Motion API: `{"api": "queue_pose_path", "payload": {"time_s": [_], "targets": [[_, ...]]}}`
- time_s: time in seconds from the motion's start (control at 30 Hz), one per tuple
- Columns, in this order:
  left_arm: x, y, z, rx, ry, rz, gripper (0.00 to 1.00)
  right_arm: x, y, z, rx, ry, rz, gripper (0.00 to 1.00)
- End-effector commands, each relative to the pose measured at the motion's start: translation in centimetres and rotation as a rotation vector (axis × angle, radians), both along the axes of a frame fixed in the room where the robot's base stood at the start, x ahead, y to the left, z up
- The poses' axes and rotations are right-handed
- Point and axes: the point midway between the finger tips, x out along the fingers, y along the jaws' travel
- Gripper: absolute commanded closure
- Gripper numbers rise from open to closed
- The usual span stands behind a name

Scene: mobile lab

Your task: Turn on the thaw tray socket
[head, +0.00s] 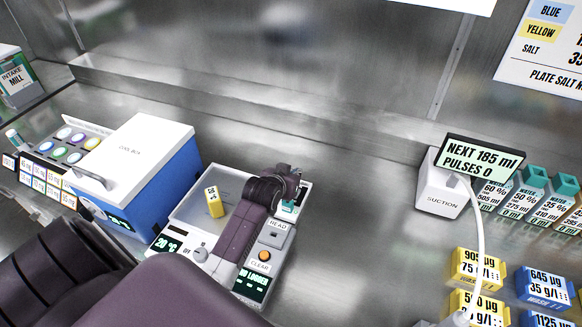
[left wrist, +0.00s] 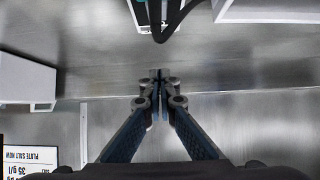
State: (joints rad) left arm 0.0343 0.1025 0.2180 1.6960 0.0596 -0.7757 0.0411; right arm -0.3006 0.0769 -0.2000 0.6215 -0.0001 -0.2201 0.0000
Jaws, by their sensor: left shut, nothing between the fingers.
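The thaw tray (head: 183,212) has a pale flat top, a "20 °C" display and a small knob (head: 201,253) beside the word OFF at its front. A yellow-labelled vial (head: 214,201) stands on it. No socket switch can be made out for sure; my arm hides part of the area. My left arm reaches over the tray's right side, and my left gripper (head: 288,178) is near the back of the bench equipment. In the left wrist view its blue-sided fingers (left wrist: 157,76) are shut with nothing between them. My right gripper is not seen.
A logger (head: 252,284) with READ and CLEAR buttons stands right of the tray. A blue cool box (head: 160,165) with a white lid is close on the left. The suction unit (head: 440,202) stands right; the bench between is clear. A steel wall rises behind.

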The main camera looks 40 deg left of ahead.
Motion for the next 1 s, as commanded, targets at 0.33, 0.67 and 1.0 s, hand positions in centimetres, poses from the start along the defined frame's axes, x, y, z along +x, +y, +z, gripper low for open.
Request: {"api": "queue_pose_path", "payload": {"time_s": [0.33,0.67,1.0], "targets": [[-2.9,-0.7,4.4,0.002,-0.003,-0.001,1.0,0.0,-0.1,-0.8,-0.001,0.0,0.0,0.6],[-3.6,-0.9,5.5,0.0,-0.001,0.0,1.0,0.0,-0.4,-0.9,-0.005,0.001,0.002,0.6],[-3.6,-0.8,5.4,0.0,-0.001,0.0,1.0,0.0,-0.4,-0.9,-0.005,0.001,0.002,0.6]]}}
